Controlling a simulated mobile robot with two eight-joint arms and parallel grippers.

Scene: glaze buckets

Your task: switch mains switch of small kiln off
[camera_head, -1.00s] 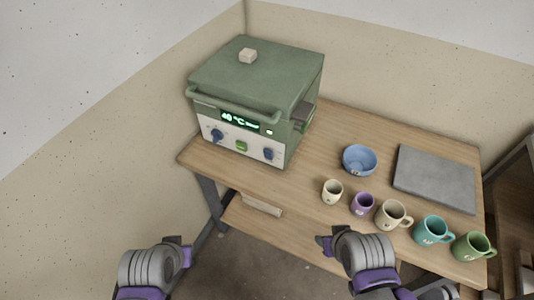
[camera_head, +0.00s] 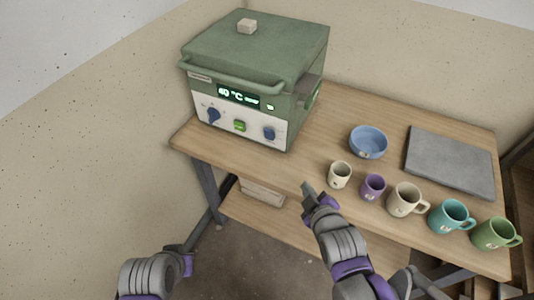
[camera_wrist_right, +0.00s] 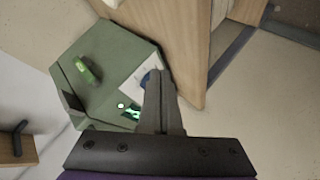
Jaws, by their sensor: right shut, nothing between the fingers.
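The small kiln (camera_head: 255,55) is a green box at the back left of the table. Its white front panel (camera_head: 222,120) has a lit display (camera_head: 238,95), two blue knobs and a green lit button (camera_head: 239,126) between them. A green part (camera_head: 313,96) shows on its right side; in the right wrist view it looks like a bright green lever (camera_wrist_right: 87,70). I cannot tell for certain which is the mains switch. My right gripper (camera_head: 308,190) is shut and empty, in front of the table edge, apart from the kiln. My left gripper (camera_head: 187,264) is low at the left, its fingers unclear.
A wooden table (camera_head: 330,110) carries the kiln. To its right are a blue bowl (camera_head: 368,142), a grey slab (camera_head: 450,162) and a row of several cups and mugs (camera_head: 406,200) along the front edge.

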